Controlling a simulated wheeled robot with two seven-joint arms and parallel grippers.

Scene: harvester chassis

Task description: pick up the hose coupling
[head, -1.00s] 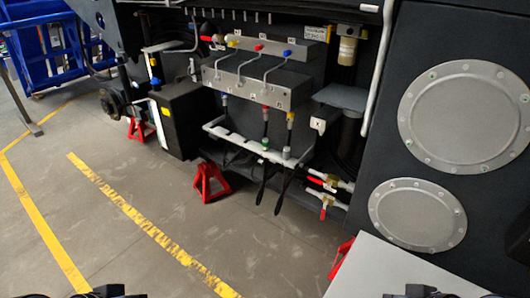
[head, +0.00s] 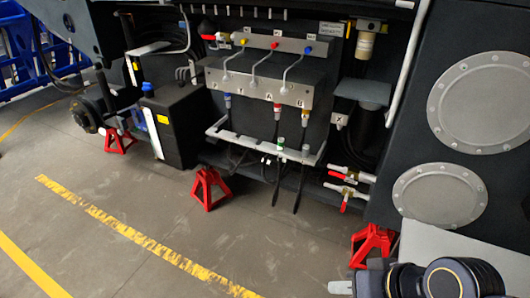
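Several hoses hang below a grey valve block (head: 255,86) in the machine's open bay. Their couplings include one with a blue collar (head: 228,101), one with a red collar (head: 277,108) and one with a yellow and red collar (head: 305,112). A green-ringed coupling (head: 280,143) sits lower, at the light grey rail (head: 222,134). Which one is the task's hose coupling I cannot tell. My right gripper (head: 341,287) shows at the bottom edge, well below and apart from the couplings; its fingers are partly cut off. My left gripper is out of view.
Red jack stands (head: 208,188) and (head: 371,246) stand under the chassis. Red-handled valves (head: 346,190) stick out right of the rail. A black tank (head: 178,122) is to the left. A pale flat surface (head: 440,243) lies beside my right arm. The floor in front is clear.

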